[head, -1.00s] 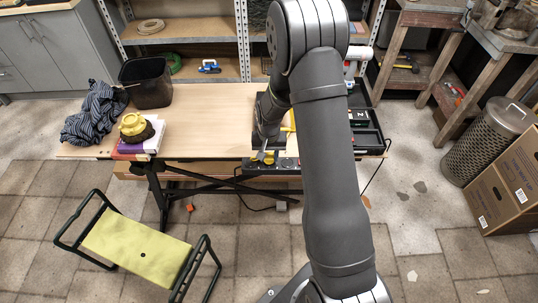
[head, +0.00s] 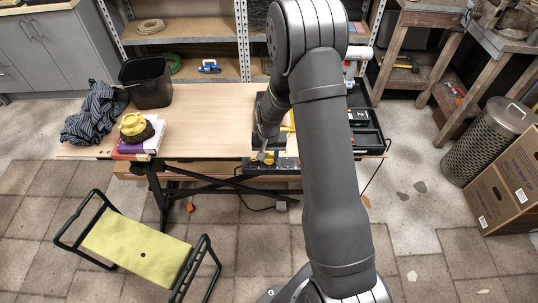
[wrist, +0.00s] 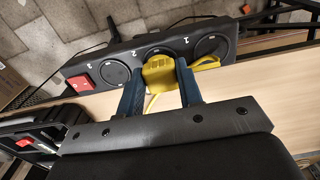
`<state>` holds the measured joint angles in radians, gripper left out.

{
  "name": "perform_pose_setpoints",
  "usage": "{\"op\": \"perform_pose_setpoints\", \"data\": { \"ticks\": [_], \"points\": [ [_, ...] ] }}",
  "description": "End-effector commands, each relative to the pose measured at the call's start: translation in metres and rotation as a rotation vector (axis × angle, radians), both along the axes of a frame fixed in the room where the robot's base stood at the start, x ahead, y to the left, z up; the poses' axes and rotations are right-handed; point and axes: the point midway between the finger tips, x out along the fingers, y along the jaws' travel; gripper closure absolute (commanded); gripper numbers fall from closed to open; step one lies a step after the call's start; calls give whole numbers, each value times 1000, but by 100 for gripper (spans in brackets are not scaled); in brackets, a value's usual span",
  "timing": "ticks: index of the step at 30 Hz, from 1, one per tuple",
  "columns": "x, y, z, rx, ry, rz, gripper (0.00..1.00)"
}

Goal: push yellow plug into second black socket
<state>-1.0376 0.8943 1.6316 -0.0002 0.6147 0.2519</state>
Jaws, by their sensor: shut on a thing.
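The yellow plug (wrist: 159,75) is between the two dark blue fingers of my gripper (wrist: 160,88) in the wrist view. My gripper is shut on it. The plug is at the middle socket (wrist: 153,51), marked 2, of the black power strip (wrist: 63,76). It covers most of that socket; only the far rim shows. I cannot tell how deep the plug sits. The socket marked 3 (wrist: 116,73) is empty. In the head view my gripper (head: 264,156) is at the strip (head: 287,163) on the bench's front edge, partly hidden by my arm.
A yellow cable loop (wrist: 208,63) lies by the socket marked 1. A red switch (wrist: 82,83) is at the strip's left end. A black organiser tray (head: 366,134) stands on the bench to the right.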

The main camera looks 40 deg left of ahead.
Motion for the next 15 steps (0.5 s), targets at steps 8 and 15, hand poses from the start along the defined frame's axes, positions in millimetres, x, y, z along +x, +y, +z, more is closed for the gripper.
{"op": "perform_pose_setpoints", "data": {
  "ticks": [8,15],
  "points": [
    [0,0,-6,-1,1,0,87],
    [0,0,-9,0,0,0,57]
  ]
}}
